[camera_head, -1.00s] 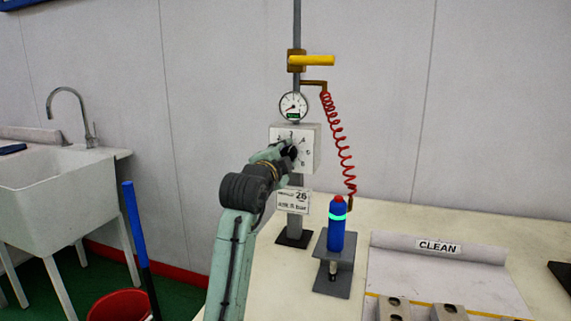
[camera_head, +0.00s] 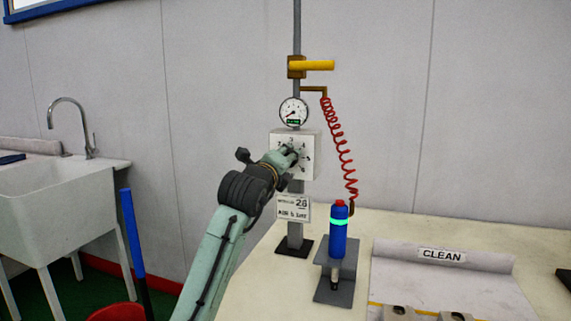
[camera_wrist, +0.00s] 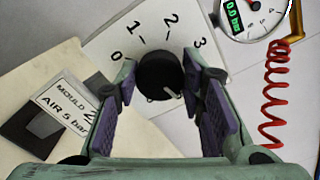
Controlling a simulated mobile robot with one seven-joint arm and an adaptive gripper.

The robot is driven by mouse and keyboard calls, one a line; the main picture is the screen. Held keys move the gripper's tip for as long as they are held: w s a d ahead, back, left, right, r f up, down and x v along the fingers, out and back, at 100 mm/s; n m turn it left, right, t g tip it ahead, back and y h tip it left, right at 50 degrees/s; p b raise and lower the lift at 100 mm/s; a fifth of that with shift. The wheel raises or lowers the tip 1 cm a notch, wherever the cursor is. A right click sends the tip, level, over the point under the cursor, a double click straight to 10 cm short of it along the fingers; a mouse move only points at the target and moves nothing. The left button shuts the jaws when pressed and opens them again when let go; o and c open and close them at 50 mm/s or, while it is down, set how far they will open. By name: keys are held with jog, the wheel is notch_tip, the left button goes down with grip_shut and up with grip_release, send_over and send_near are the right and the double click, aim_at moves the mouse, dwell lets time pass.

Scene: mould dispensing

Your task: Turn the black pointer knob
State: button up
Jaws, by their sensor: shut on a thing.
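The black pointer knob (camera_wrist: 158,72) sits on a white dial plate (camera_wrist: 135,38) with printed numbers; 0, 1, 2 and 3 show in the wrist view. A short white mark on the knob points to the lower right in that view. My gripper (camera_wrist: 161,80) has its purple-padded fingers on either side of the knob and is shut on it. In the head view my gripper (camera_head: 288,155) is at the front of the white dial box (camera_head: 309,143) and hides most of the knob.
A round gauge (camera_head: 293,111) is above the box, with a yellow lever (camera_head: 318,65) higher on the pole. A coiled red hose (camera_head: 337,145) hangs to the right, near a blue bottle (camera_head: 338,240) on a stand. A sign (camera_head: 292,209) hangs below the box.

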jog(key=shift+f+m, duration=0.1)
jog(key=shift+m, duration=1.1)
jog(key=shift+d, duration=0.1)
jog(key=o, duration=1.1)
jog(key=shift+o, duration=0.2)
jog(key=v, duration=1.2)
